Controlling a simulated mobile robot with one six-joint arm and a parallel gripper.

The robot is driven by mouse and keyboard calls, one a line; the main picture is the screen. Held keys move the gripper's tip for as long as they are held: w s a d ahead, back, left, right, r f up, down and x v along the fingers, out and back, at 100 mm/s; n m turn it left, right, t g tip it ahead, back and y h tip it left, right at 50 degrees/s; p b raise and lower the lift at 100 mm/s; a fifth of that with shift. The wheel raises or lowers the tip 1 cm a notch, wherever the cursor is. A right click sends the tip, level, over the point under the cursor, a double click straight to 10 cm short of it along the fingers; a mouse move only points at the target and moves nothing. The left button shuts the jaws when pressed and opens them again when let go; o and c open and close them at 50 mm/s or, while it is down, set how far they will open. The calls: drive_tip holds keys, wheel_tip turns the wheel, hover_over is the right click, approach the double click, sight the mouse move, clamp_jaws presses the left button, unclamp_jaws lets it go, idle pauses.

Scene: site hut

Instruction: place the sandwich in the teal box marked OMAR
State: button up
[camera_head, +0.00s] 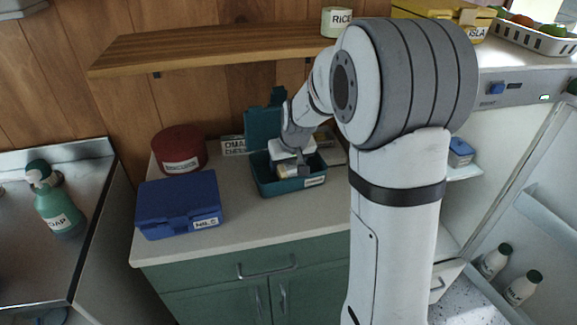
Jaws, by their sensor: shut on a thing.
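The teal box (265,186) stands on the counter with its lid (262,128) raised at the back. A label shows on its front, too small to read surely. A sign behind it (233,145) seems to start with OMA. My gripper (293,170) points down inside the box opening. It is shut on a pale, bread-coloured thing that looks like the sandwich (286,171), at about rim height. My gripper hides part of the sandwich and of the box's inside. I cannot tell whether the sandwich touches the box floor.
A shut blue box marked NILS (178,204) and a round red tin (179,150) stand left on the counter (240,223). A wooden shelf (215,48) hangs above. A fridge (510,160) stands open at right. A soap bottle (55,205) is by the sink.

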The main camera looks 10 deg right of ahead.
drive_tip(key=shift+w+f, duration=0.25)
drive_tip(key=shift+f, duration=0.4)
drive_tip(key=shift+f, duration=0.2)
drive_tip(key=o, duration=1)
drive_tip(key=shift+r, duration=0.15)
